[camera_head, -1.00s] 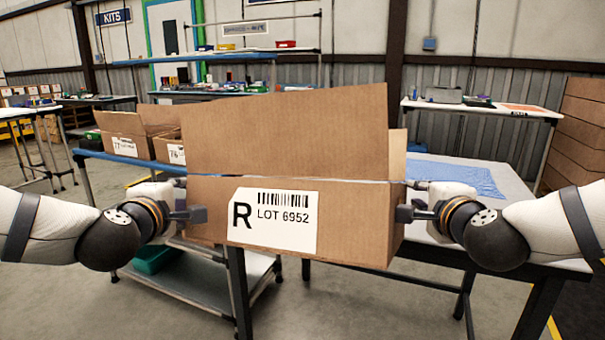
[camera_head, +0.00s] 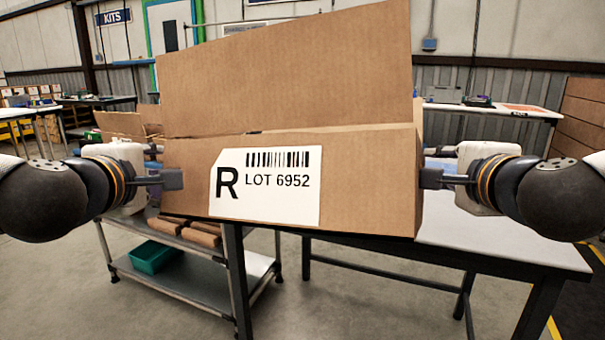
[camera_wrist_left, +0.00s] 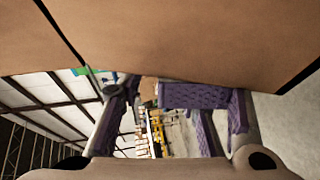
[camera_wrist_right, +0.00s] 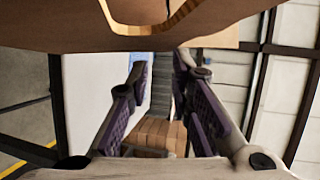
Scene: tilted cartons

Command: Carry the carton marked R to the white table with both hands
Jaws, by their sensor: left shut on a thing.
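The carton marked R (camera_head: 345,160) is a brown box with an upright flap and a label reading R and LOT 6952. It hangs in the air before me, slightly tilted, lower on the right. My left gripper (camera_head: 172,180) is shut on its left side. My right gripper (camera_head: 430,178) is against its right side; the fingers stand apart in the right wrist view (camera_wrist_right: 160,60), but their tips are partly hidden, so their grip is unclear. The white table (camera_head: 490,250) is behind and right, partly covered by the carton.
A grey cart (camera_head: 195,285) with a teal bin (camera_head: 152,257) stands at the left behind the carton. Another cardboard box (camera_head: 120,124) shows behind my left gripper. A second light table (camera_head: 540,112) stands at the back right.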

